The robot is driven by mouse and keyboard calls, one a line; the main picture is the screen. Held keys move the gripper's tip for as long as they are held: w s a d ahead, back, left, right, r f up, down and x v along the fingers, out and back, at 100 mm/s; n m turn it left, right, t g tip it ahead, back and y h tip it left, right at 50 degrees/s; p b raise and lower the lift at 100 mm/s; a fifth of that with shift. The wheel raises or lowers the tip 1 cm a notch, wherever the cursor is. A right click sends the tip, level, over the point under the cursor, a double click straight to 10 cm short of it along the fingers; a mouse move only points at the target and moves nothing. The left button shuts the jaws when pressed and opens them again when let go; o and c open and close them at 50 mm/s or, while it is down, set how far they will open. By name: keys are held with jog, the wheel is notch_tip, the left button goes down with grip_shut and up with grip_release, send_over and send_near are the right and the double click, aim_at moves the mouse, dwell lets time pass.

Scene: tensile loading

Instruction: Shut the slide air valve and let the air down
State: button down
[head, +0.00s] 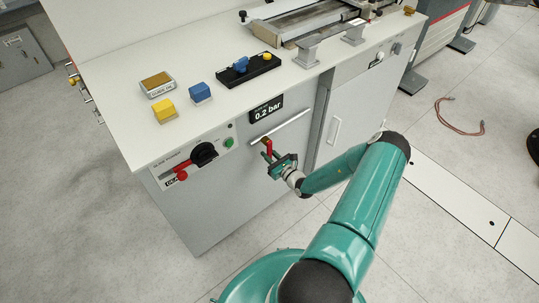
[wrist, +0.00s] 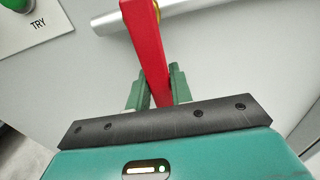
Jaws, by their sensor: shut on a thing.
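A red lever (head: 267,146), which looks like the slide air valve's handle, stands at the cabinet front near a silver bar (head: 290,126). My gripper (head: 274,161) is shut on the red lever. In the wrist view the lever (wrist: 145,35) runs down between the two green fingers (wrist: 161,88), and a bit of brass shows behind its top. The lower end of the lever is hidden by the gripper. The display (head: 265,109) above reads 0.2 bar.
A panel to the left carries a black knob (head: 203,153), a green button (head: 228,142) and another red handle (head: 181,172). Yellow (head: 164,110) and blue (head: 200,92) blocks sit on the bench top (head: 125,120). The cabinet door handle (head: 334,130) is to the right.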

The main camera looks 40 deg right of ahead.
jog(key=c, duration=1.2)
grip_release()
jog(key=shift+c, duration=0.2)
jog(key=s, duration=1.4)
jog(key=shift+d, duration=0.15)
jog(key=shift+w, duration=0.1)
